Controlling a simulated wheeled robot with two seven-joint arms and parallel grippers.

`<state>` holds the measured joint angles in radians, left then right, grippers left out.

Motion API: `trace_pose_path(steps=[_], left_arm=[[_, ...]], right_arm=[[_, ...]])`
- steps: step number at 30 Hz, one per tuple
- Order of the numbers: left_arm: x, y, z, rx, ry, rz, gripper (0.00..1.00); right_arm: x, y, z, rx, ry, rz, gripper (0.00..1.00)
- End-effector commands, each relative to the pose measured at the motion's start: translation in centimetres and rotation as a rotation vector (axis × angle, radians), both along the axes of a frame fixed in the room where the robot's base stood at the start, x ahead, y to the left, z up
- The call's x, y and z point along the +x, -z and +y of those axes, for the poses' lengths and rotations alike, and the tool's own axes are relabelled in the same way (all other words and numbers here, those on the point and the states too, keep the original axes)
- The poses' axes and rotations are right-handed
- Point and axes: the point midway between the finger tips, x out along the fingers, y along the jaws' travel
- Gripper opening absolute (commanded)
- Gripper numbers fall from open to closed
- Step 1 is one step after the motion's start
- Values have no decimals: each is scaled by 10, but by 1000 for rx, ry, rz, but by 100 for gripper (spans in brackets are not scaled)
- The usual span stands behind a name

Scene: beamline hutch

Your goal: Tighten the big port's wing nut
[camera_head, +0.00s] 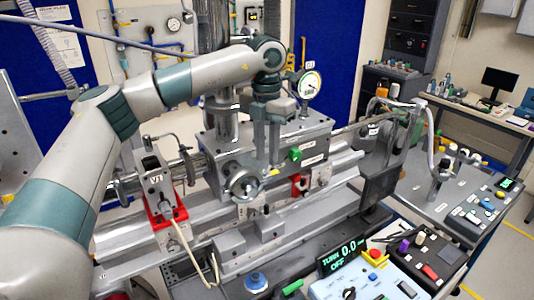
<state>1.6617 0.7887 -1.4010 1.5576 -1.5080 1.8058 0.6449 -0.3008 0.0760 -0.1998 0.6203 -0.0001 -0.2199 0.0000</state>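My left gripper (267,168) points down from the wrist over the grey vacuum chamber (300,150). Its two grey fingers look apart, with nothing clearly seen between them. Just below and left of the fingertips is a round metal port (243,184) on the chamber's near side, with a small fitting at its middle. I take it for the big port; its wing nut is too small to make out. I cannot tell whether the fingertips touch the port. My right gripper is not in view.
A red-based valve block labelled V1 (155,190) stands left of the port. A dial gauge (309,84) rises behind the gripper. In front, a display (345,254) reads TURN 0.0 OFF beside a control panel (375,283). Rails and a loose cable run below the port.

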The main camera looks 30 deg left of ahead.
Motion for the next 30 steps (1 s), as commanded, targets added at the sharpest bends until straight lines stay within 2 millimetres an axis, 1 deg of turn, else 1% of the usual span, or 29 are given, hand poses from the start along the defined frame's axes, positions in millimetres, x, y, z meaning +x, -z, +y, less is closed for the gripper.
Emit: trace_pose_path(steps=[1,7,12,18,21,30], left_arm=[[0,5,0,0,0,3,22],[0,22,0,0,0,1,22],[0,26,0,0,1,0,22],[0,26,0,0,0,0,22],[0,26,0,0,0,0,0],[0,26,0,0,5,0,0]], right_arm=[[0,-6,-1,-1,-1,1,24],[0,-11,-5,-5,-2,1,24],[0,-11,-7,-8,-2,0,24],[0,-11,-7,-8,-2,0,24],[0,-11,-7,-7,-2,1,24],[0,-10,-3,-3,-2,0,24]])
